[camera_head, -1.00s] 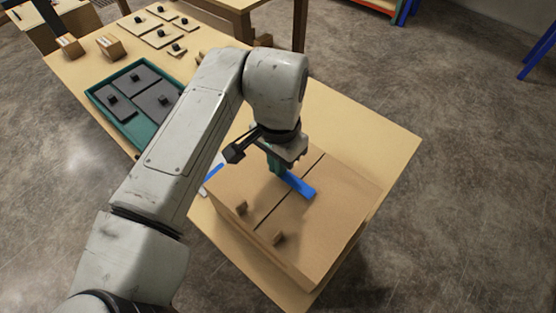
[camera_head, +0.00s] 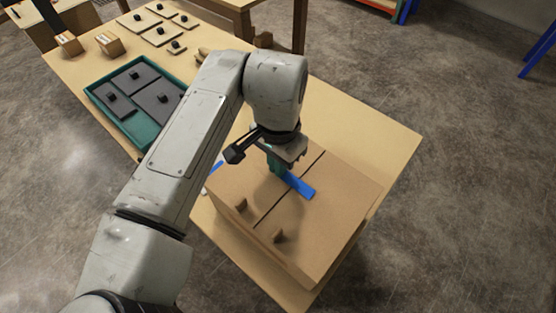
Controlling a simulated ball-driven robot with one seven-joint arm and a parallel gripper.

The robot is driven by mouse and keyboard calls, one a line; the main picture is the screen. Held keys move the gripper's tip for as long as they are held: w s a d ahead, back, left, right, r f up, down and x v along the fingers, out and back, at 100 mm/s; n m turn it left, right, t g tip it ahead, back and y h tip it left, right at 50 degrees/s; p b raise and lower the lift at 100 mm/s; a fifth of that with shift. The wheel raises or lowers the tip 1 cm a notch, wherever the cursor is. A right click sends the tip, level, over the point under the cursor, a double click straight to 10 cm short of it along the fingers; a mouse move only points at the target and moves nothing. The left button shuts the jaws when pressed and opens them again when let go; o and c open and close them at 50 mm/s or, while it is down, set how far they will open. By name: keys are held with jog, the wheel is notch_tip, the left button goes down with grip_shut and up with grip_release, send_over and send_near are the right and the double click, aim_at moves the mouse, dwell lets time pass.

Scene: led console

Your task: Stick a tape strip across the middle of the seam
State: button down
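A cardboard box (camera_head: 325,215) sits on the wooden table, its top split by a dark seam (camera_head: 267,213). A blue tape strip (camera_head: 302,187) shows at the seam, near its middle, with its right end over the right flap. My gripper (camera_head: 277,166) is directly above the strip's left part, with a teal piece (camera_head: 275,160) at its fingers. The fingers are largely hidden by my wrist, so I cannot tell whether they are open or shut, or whether the strip touches the box.
Another blue strip (camera_head: 217,166) shows left of the box, partly behind my arm. A teal tray (camera_head: 146,133) with dark plates lies farther back. The table's right corner is clear.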

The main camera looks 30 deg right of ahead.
jog(key=shift+f, duration=0.3)
dwell(0.4)
jog(key=c, duration=1.2)
grip_release()
jog(key=shift+c, duration=0.2)
notch_tip(320, 180, up, 11)
jog(key=b, duration=0.1)
jog(key=shift+f, duration=0.1)
